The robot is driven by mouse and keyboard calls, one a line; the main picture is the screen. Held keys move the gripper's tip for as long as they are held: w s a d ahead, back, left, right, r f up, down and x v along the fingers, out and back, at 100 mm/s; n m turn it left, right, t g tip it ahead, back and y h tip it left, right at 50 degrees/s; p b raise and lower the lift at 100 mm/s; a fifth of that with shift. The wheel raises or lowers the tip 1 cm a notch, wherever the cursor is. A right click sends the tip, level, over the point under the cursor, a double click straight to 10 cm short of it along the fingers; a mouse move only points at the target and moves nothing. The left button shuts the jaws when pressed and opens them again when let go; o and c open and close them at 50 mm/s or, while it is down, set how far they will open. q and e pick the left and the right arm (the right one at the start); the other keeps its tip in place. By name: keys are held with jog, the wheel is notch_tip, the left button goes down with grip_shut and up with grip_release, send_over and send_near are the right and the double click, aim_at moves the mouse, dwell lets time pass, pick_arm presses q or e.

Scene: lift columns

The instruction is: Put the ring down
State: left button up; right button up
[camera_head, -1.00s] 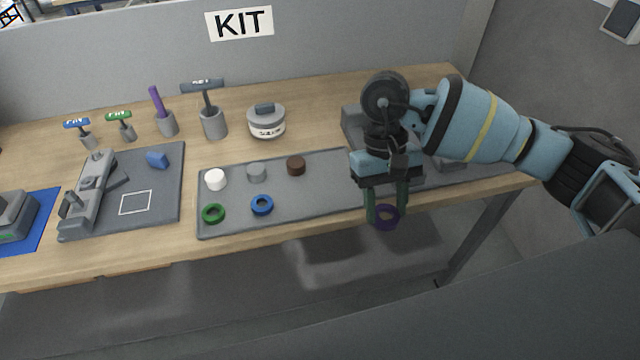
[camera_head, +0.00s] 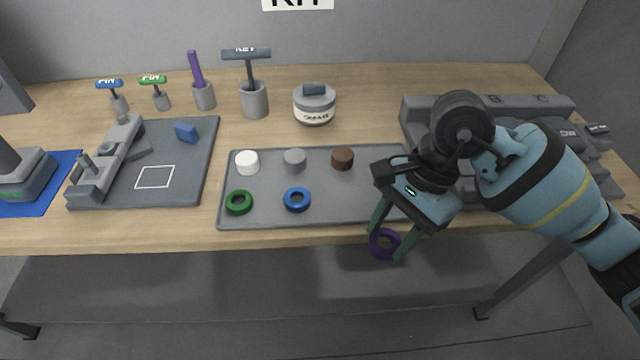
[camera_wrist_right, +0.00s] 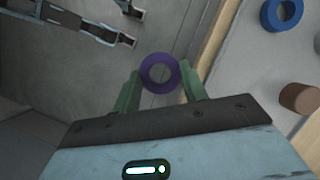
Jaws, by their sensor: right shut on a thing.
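A purple ring (camera_head: 384,243) is held between the green fingertips of my right gripper (camera_head: 386,238). In the head view they are just in front of the table's front edge, right of the blue ring. In the right wrist view the purple ring (camera_wrist_right: 160,73) sits between the two fingers, with the floor behind it. A grey tray (camera_head: 330,211) lies on the table behind the gripper. On its front row are a green ring (camera_head: 239,202) and a blue ring (camera_head: 297,200). My left gripper is out of view.
White (camera_head: 247,162), grey (camera_head: 294,160) and brown (camera_head: 343,158) round pieces stand on the tray's back row. A grey stepped block (camera_head: 425,112) is at the right, partly behind my arm. The tray's front row is bare right of the blue ring.

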pick_arm(q)
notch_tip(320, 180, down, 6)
jog(key=b, duration=0.6)
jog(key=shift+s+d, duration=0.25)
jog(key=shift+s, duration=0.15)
pick_arm(e)
jog(key=w+a+r+m+t, duration=0.1)
jog(key=w+a+m+t, duration=0.1)
jog(key=a+m+t, duration=0.2)
jog(key=a+m, duration=0.3)
jog(key=m, duration=0.4)
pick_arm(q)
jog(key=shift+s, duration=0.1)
pick_arm(e)
jog(key=shift+w+r, duration=0.1)
